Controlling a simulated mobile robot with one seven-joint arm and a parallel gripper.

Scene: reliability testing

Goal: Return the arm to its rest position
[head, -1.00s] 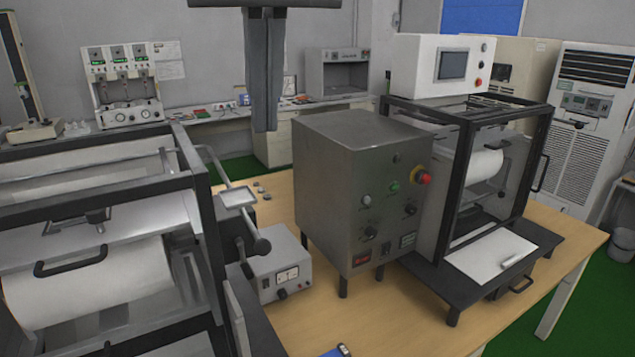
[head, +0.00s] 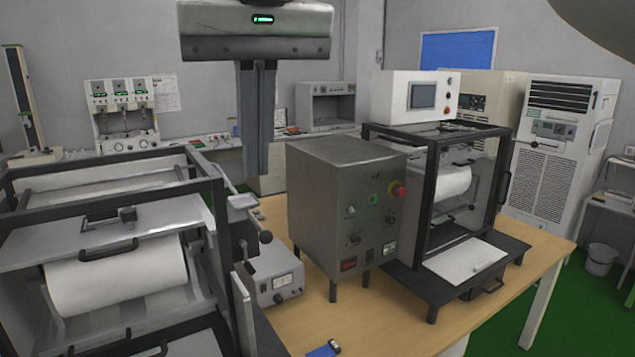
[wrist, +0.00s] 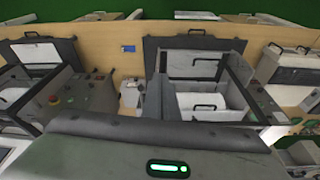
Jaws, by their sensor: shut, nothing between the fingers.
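My gripper (head: 257,172) hangs fingers-down at the top centre of the head view, in front of the steel control box. Its two dark fingers are together with nothing between them. In the wrist view the gripper's fingers (wrist: 152,98) show as a narrow grey shape pointing up from the housing. It appears to touch nothing. In the head view the gripper hides part of the back bench.
A steel control box (head: 335,168) and a black-framed machine (head: 432,190) stand on the wooden table (head: 395,318). A framed roller machine (head: 118,280) fills the left. A small meter box (head: 275,283) sits between. A blue item (head: 322,349) lies in front.

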